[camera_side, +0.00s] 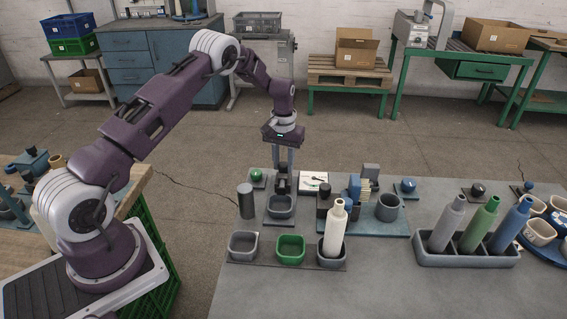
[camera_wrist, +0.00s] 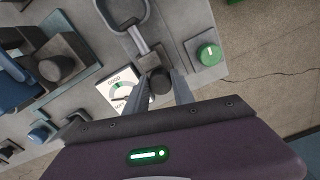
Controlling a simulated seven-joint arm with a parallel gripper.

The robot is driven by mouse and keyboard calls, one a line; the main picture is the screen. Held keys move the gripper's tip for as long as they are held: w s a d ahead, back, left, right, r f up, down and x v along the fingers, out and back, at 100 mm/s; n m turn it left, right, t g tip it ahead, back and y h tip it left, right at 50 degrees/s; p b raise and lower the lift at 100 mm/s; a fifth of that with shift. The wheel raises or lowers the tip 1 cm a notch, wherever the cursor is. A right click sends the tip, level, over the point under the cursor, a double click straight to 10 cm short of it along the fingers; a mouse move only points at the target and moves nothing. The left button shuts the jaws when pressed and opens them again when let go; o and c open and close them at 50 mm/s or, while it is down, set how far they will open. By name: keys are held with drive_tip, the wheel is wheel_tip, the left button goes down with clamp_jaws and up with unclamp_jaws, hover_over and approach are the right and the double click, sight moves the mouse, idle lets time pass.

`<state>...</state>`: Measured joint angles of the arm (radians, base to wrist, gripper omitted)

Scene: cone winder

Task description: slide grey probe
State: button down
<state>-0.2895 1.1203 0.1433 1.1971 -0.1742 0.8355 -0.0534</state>
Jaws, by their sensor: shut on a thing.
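My gripper (camera_side: 283,175) points down at the back left of the grey table, with its fingers closed on a dark grey knob-like part, which I take to be the grey probe (camera_side: 281,187). In the wrist view the probe (camera_wrist: 160,83) shows as a dark round end between the two fingers of my gripper (camera_wrist: 160,88). A small dark block (camera_wrist: 148,58) lies just beyond it. From there a thin stem runs to a grey cup (camera_wrist: 124,14), which also stands in front of the gripper in the side view (camera_side: 281,207). The probe's lower end is hidden.
A white dial card (camera_wrist: 118,88) marked GOOD lies beside the gripper. A green knob (camera_wrist: 208,54) sits on the other side. A dark cylinder (camera_side: 246,202), a green cup (camera_side: 291,249) and a cream bottle (camera_side: 335,228) stand nearby. The table's front right is clear.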

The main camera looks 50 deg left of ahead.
drive_tip(key=shift+a, duration=0.1)
drive_tip(key=shift+w+a, duration=1.1)
drive_tip(key=shift+w, duration=0.05)
drive_tip(key=c, duration=1.1)
unclamp_jaws()
drive_tip(key=shift+o, duration=0.2)
drive_tip(key=shift+r, duration=0.1)
